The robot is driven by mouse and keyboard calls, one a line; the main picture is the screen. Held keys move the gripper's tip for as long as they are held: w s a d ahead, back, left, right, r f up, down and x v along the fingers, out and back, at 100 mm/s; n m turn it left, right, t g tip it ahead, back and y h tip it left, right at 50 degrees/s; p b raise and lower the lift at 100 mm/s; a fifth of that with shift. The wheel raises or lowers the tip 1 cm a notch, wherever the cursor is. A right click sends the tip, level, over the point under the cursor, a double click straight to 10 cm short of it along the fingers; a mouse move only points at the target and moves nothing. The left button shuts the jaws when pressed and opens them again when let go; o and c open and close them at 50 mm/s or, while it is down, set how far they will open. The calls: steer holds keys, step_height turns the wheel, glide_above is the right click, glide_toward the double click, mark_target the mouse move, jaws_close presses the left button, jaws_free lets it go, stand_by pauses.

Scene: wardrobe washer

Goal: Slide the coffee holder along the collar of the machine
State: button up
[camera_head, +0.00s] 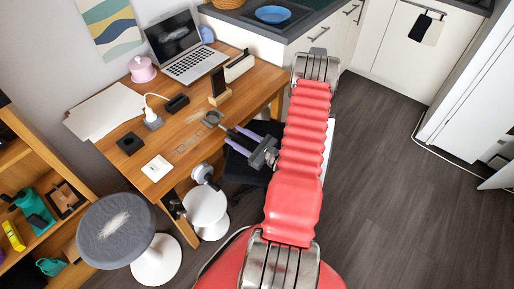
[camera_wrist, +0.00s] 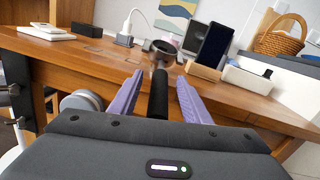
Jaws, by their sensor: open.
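The coffee holder (camera_head: 212,118) has a dark round head over the desk's front part, with its handle pointing towards my gripper (camera_head: 236,137). In the wrist view the coffee holder's round head (camera_wrist: 160,49) is beyond the fingertips. Its black handle runs back between the two purple fingers of my gripper (camera_wrist: 160,80). The fingers are open, one on each side of the handle, with visible gaps. I cannot tell whether the holder rests on the desk. I do not make out a coffee machine or its collar in either view.
The wooden desk (camera_head: 188,138) carries a laptop (camera_head: 190,62), a pink pot (camera_head: 142,69), a phone on a stand (camera_head: 218,84) and small boxes. A grey stool (camera_head: 116,230) and white bases stand in front. A wicker basket (camera_wrist: 284,37) is at right.

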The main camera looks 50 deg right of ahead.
steer(key=s+d, duration=0.1)
steer(key=s, duration=1.1)
steer(key=shift+s+f, duration=0.15)
steer(key=shift+f, duration=0.1)
